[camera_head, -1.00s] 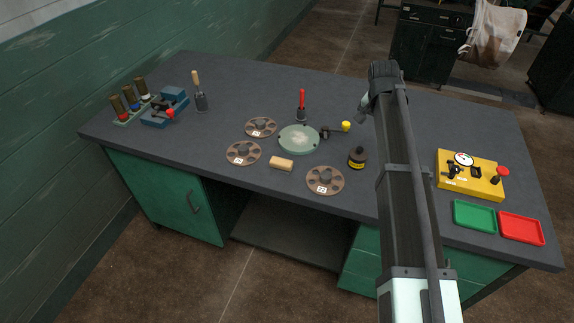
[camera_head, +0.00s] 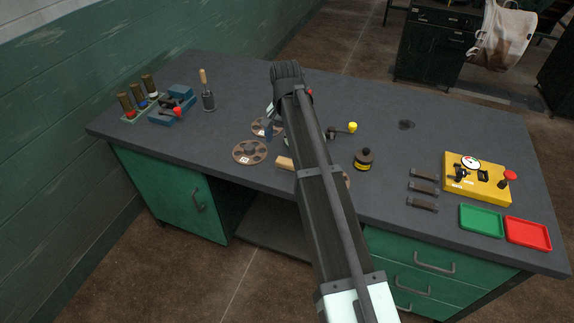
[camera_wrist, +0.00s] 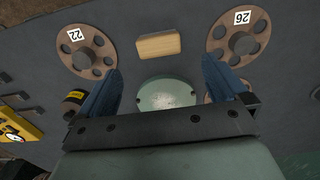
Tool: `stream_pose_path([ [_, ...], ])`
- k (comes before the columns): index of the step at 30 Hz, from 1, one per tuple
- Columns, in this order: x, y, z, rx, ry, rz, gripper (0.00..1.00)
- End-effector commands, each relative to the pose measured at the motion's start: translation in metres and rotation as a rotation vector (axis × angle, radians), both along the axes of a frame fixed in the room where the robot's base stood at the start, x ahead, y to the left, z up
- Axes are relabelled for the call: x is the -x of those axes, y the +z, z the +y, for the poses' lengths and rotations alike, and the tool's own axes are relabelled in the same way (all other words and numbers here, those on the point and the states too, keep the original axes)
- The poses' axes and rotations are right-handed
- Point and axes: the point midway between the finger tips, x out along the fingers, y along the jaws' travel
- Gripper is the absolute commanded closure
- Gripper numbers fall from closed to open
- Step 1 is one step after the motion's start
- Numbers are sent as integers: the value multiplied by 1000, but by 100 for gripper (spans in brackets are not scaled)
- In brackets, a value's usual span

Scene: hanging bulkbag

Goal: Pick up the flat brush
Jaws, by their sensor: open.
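No item is plainly recognisable as the flat brush. A tan block (camera_head: 284,163) lies on the bench, partly behind my arm; it shows whole in the wrist view (camera_wrist: 159,46). It could be the brush, but bristles cannot be made out. A wooden-handled tool (camera_head: 204,80) stands upright in a dark holder at the back left; its lower end is hidden. My gripper (camera_wrist: 160,66) is open and empty, its blue fingers apart above the round green plate (camera_wrist: 168,92). The tan block lies beyond the fingertips in the wrist view.
Brown discs lie around the green plate, one marked 26 (camera_wrist: 238,43), another 22 (camera_wrist: 87,50). Dark strips (camera_head: 423,188), a yellow control box (camera_head: 478,180), and green (camera_head: 482,220) and red (camera_head: 528,233) trays are farther right.

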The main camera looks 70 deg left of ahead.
Motion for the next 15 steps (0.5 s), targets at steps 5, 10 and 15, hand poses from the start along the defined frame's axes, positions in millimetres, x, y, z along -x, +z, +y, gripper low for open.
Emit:
stream_pose_path([
  [5, 0, -29, -1, 1, 0, 0, 0],
  [10, -1, -44, 0, -1, -1, -1, 0],
  [15, -1, -49, 0, -1, -1, -1, 0],
])
